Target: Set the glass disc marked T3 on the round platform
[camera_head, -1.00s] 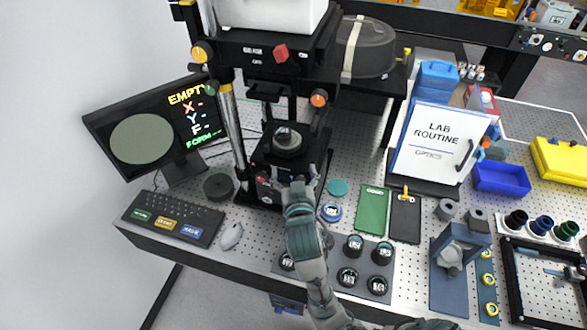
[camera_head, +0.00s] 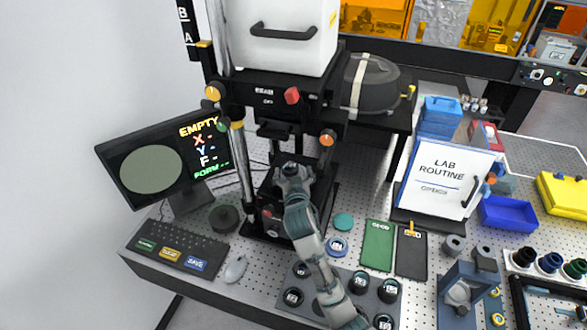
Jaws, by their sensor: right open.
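The black interferometer (camera_head: 268,97) stands at the back of the bench, with its stage low between its columns. My right gripper (camera_head: 292,171) is open over that stage, and with my wrist it hides most of the round platform. I cannot tell whether a disc lies between its fingers. Several dark-rimmed discs with white labels sit in a grey tray (camera_head: 338,279) at the front, partly behind my right forearm. The labels are too small to read, so I cannot pick out T3. My left gripper is not in view.
A monitor (camera_head: 150,168) reading EMPTY, a keyboard (camera_head: 178,246) and a mouse (camera_head: 236,268) are at left. A blue-ringed disc (camera_head: 338,246), a green pad (camera_head: 377,245) and a dark pad (camera_head: 411,251) lie right of the stage. A LAB ROUTINE board (camera_head: 442,177) stands behind.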

